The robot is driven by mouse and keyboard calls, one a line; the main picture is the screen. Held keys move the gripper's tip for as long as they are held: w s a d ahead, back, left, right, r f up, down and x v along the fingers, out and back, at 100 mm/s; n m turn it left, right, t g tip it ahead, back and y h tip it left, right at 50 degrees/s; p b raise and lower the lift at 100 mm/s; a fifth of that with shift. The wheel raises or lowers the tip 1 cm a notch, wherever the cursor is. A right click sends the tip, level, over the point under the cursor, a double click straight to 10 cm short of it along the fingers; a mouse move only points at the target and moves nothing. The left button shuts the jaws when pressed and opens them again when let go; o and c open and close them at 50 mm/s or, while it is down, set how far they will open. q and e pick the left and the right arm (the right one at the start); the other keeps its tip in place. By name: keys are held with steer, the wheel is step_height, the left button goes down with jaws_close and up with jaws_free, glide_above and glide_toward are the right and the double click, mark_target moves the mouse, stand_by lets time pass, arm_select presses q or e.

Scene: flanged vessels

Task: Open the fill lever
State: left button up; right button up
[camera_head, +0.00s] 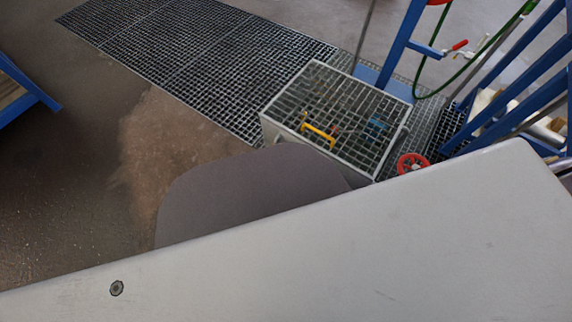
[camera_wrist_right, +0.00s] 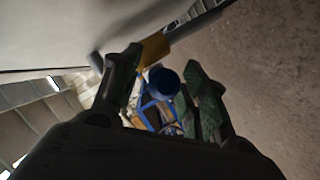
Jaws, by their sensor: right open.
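I cannot tell for sure which part is the fill lever. In the right wrist view my right gripper (camera_wrist_right: 162,62) is open, its dark left finger and greenish right finger apart. A blue round-ended part (camera_wrist_right: 164,81) shows between the fingers; I cannot tell how far beyond them it is. A yellow sleeve (camera_wrist_right: 155,48) on a grey bar crosses near the fingertips. In the head view a red-handled lever (camera_head: 459,45) sits by the blue frame, and a yellow handle (camera_head: 318,136) shows at the grated box. Neither gripper shows in the head view.
A large pale grey surface (camera_head: 330,245) fills the head view's foreground and hides what is below. Behind it are a grated box (camera_head: 290,138), a red handwheel (camera_head: 412,163), a blue frame (camera_head: 403,42) and a green hose (camera_head: 478,55). Open floor (camera_head: 70,150) lies left.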

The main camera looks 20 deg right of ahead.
steer(key=shift+w, duration=0.15)
jaws_close()
stand_by(0.4)
